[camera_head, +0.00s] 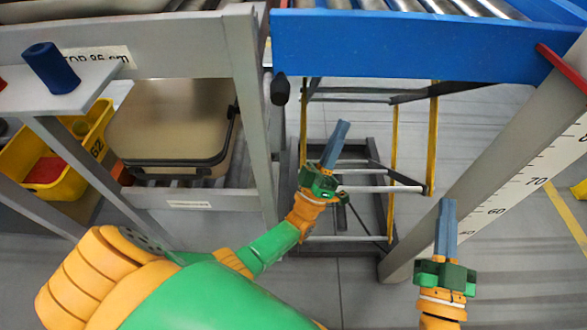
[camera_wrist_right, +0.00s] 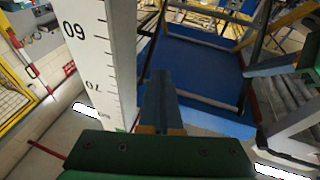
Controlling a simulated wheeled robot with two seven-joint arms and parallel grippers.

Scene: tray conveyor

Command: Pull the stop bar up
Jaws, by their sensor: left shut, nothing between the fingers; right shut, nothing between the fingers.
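I cannot tell for sure which part is the stop bar. A black rounded knob (camera_head: 280,89) sits by the gap between the grey frame and the blue conveyor side (camera_head: 420,46). A red bar (camera_head: 563,68) lies across the top of the scaled post at the right. My left gripper (camera_head: 341,124) is shut and empty, below the blue side and to the right of the knob.
The scaled post (camera_head: 540,165) slants close to my right gripper. A yellow-legged stand (camera_head: 392,150) is behind my left gripper. A beige case (camera_head: 170,122) lies on the grey rack, with a yellow bin (camera_head: 90,142) and blue cylinder (camera_head: 52,68) at left.

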